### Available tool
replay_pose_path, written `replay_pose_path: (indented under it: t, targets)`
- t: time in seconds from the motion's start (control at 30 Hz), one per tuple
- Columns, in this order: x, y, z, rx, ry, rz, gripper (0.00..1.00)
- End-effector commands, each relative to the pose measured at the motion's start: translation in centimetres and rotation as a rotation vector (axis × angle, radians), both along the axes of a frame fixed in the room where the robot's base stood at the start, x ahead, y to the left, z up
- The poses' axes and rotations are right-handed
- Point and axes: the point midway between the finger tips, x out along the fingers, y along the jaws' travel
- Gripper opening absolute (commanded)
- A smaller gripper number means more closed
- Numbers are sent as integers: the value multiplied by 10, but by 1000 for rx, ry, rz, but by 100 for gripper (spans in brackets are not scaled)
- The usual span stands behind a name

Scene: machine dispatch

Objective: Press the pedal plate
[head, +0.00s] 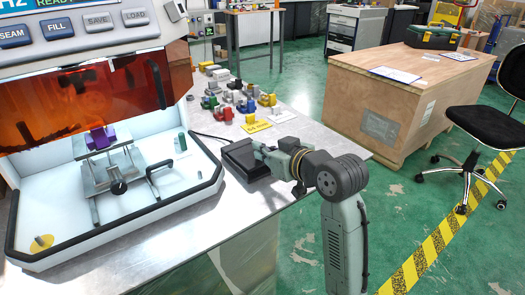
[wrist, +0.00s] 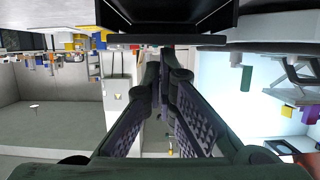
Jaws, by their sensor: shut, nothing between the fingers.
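The black pedal (head: 238,158) sits on the metal table (head: 222,217), just right of the machine's front tray. My gripper (head: 257,150) reaches in from the right, with its fingertips at the pedal's right side and partly in front of it. In the wrist view, which looks upside down, the dark pedal (wrist: 165,38) spans the top, and my gripper's fingers (wrist: 166,56) are shut and empty, with their tips close to its edge. I cannot tell whether the tips touch the plate.
The machine (head: 75,65) with its orange shield and white tray (head: 55,250) stands at left. Several coloured parts (head: 240,100) and a yellow label (head: 256,127) lie behind the pedal. A wooden crate (head: 390,90) and a black chair (head: 485,125) stand at right.

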Motion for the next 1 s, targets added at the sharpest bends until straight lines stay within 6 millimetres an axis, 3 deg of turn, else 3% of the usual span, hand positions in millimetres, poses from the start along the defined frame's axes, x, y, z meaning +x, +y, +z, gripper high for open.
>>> replay_pose_path:
  t: [0.1,0.27,0.83,1.0]
  targets:
    - [-2,0,-21,34,-38,2,0]
    - [-4,-2,-29,78,-101,1,0]
    - [-4,-4,-30,108,-137,1,0]
    - [0,-1,-18,108,-138,1,0]
